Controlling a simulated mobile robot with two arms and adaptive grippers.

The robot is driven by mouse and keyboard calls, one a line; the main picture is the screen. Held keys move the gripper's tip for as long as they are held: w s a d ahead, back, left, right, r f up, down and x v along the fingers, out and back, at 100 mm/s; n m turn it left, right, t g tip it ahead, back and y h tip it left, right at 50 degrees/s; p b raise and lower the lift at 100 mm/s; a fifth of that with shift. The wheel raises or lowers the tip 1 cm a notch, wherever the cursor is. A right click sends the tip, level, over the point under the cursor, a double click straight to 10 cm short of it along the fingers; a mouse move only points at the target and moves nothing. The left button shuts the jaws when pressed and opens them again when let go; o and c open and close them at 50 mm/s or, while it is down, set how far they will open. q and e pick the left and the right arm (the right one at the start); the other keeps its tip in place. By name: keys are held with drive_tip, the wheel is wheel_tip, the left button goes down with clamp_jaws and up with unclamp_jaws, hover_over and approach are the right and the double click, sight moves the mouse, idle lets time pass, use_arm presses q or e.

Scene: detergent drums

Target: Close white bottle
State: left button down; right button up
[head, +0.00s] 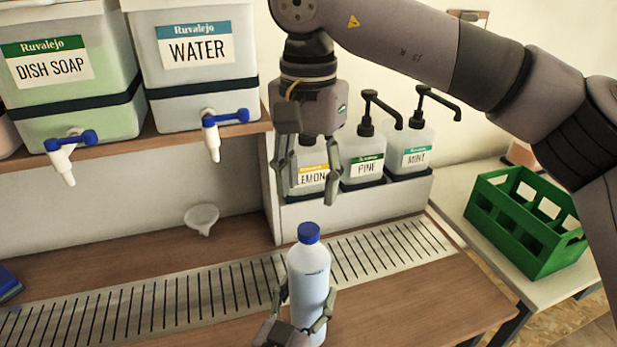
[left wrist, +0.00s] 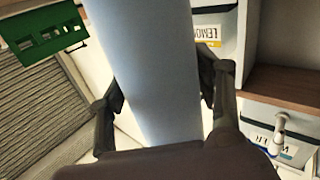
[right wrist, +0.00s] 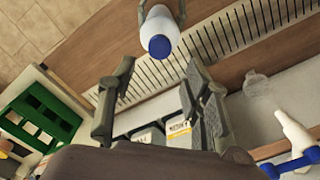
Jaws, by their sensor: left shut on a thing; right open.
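The white bottle (head: 309,277) stands upright at the front of the counter, over the slotted drain strip's near edge. A blue cap (head: 309,233) sits on its top; I cannot tell how tight it is. My left gripper (head: 303,318) is shut around the bottle's lower body, and the bottle fills the middle of the left wrist view (left wrist: 155,70). My right gripper (head: 308,190) is open and empty, pointing down above and behind the bottle. In the right wrist view the blue cap (right wrist: 159,46) shows beyond the open fingers (right wrist: 150,95).
Pump bottles labelled lemon (head: 312,160), pine (head: 362,155) and mint (head: 410,150) stand behind in a holder. Dish soap (head: 70,105) and water (head: 195,95) drums with taps are at upper left. A funnel (head: 202,218) lies on the counter. A green crate (head: 520,225) is at right.

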sight(309, 228)
drive_tip(key=shift+f, duration=4)
clamp_jaws()
